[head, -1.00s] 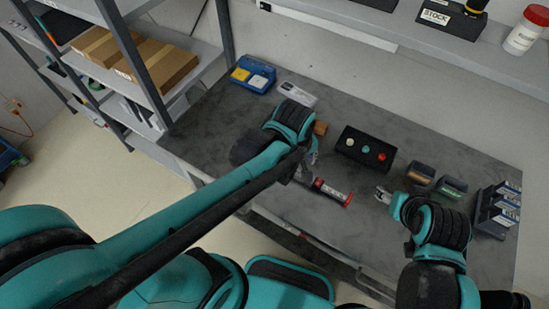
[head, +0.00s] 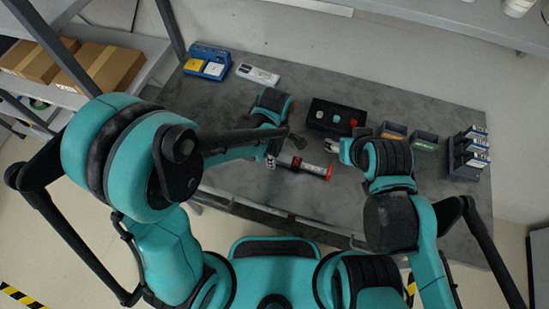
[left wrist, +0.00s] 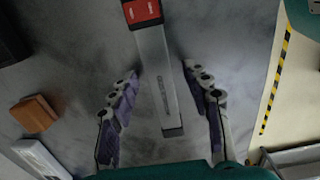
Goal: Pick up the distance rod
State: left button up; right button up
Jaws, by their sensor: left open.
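The distance rod (head: 312,168) appears to be the slim grey bar with a red end, lying on the grey table near its front edge. In the left wrist view the rod (left wrist: 158,82) runs down between the fingers, red end at the top and dark end low. My left gripper (left wrist: 166,82) is open, with one finger on each side of the rod and gaps between. In the head view my left gripper (head: 273,160) is at the rod's left end and partly hides it. My right gripper (head: 333,146) is above the table, behind the rod's red end; its opening is unclear.
A black box with round buttons (head: 335,117) stands behind the rod. Small bins (head: 424,139) and a dark rack (head: 466,158) stand to the right. A blue case (head: 207,63) and a white device (head: 257,75) are at the back left. A brown block (left wrist: 34,113) lies beside my left gripper.

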pick_arm(q)
jog(key=shift+f, duration=0.3)
grip_shut()
jog(key=shift+r, duration=0.1)
